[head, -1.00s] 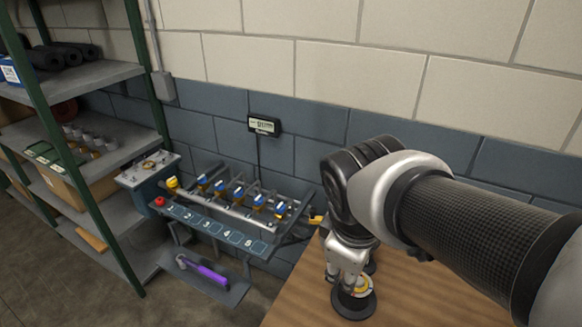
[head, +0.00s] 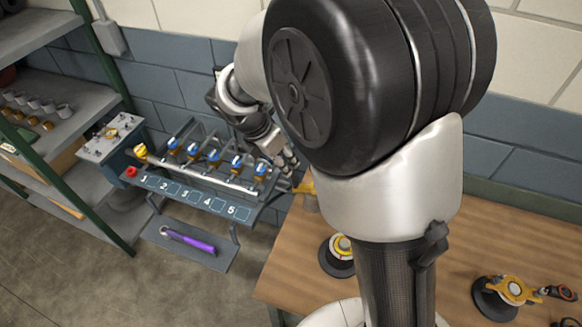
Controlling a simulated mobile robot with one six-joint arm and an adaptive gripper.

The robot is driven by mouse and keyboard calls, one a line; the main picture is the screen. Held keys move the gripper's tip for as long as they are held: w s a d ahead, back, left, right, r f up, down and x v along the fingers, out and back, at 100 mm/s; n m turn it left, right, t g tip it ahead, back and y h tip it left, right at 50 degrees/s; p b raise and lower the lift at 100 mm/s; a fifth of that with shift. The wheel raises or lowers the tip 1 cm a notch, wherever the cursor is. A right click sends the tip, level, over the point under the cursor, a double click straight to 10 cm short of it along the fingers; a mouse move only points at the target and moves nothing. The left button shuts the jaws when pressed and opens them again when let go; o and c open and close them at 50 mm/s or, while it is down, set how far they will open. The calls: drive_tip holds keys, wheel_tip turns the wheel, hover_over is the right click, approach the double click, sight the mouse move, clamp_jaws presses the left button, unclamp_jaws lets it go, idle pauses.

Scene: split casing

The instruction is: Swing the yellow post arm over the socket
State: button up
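A yellow piece (head: 303,188), which looks like the post arm, shows at the left edge of the wooden bench, above a greyish cylinder. My own arm hides part of it. A round black base (head: 338,256) with a pale ring and yellow centre sits on the bench nearer the camera; it may be the socket. The yellow piece lies apart from it, not over it. My gripper (head: 287,164) is just beyond and left of the yellow piece, fingers pointing down to the right. I cannot tell whether it touches the piece or how far its fingers are open.
A rack with several blue-and-yellow valves (head: 204,165) and a numbered panel (head: 195,196) stands left of the wooden bench (head: 285,260). Another black base with a yellow clamp (head: 512,289) is at right.

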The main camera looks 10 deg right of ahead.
sight(296, 179)
drive_tip(key=b+x, duration=0.2)
drive_tip(key=x, duration=1)
drive_tip(key=shift+f, duration=0.2)
drive_tip(key=shift+c, duration=0.4)
clamp_jaws()
